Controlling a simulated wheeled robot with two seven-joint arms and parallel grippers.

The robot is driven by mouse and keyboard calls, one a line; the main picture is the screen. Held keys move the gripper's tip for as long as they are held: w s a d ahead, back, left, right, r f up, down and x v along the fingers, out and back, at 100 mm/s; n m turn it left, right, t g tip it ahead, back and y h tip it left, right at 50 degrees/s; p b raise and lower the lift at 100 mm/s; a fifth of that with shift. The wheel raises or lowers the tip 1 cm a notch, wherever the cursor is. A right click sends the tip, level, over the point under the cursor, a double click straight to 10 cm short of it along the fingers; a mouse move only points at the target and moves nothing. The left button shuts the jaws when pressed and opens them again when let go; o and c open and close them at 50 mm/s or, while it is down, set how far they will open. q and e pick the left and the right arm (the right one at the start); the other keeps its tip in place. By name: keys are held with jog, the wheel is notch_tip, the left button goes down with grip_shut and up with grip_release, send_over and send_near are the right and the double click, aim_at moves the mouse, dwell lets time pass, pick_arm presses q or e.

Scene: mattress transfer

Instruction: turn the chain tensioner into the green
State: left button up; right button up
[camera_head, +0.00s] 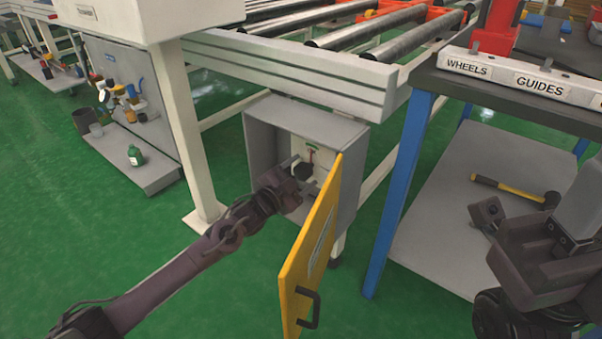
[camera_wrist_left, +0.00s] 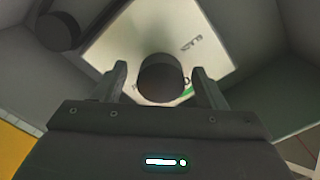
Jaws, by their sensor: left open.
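The chain tensioner appears as a dark round knob (camera_wrist_left: 162,78) on a white plate (camera_wrist_left: 225,45) inside an open grey box (camera_head: 262,150). In the left wrist view, a small green mark shows on the plate beside the knob. In the head view, a small green and red marking (camera_head: 311,150) shows on the plate above the knob. My left gripper (camera_head: 304,174) is inside the box. Its open fingers stand on either side of the knob; I cannot tell whether they touch it. My right gripper (camera_head: 515,225) hangs at the right, away from the box.
The box's yellow door (camera_head: 310,255) stands open close to my left wrist. A second dark cylinder (camera_wrist_left: 57,31) shows upper left in the wrist view. A blue-legged bench (camera_head: 398,190) stands right, with a hammer (camera_head: 515,190) on its lower shelf.

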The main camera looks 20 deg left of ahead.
pick_arm(q)
jog(key=p+v, duration=0.3)
jog(key=v, duration=0.4)
jog(key=shift+s, duration=0.2)
jog(key=shift+a+r, duration=0.1)
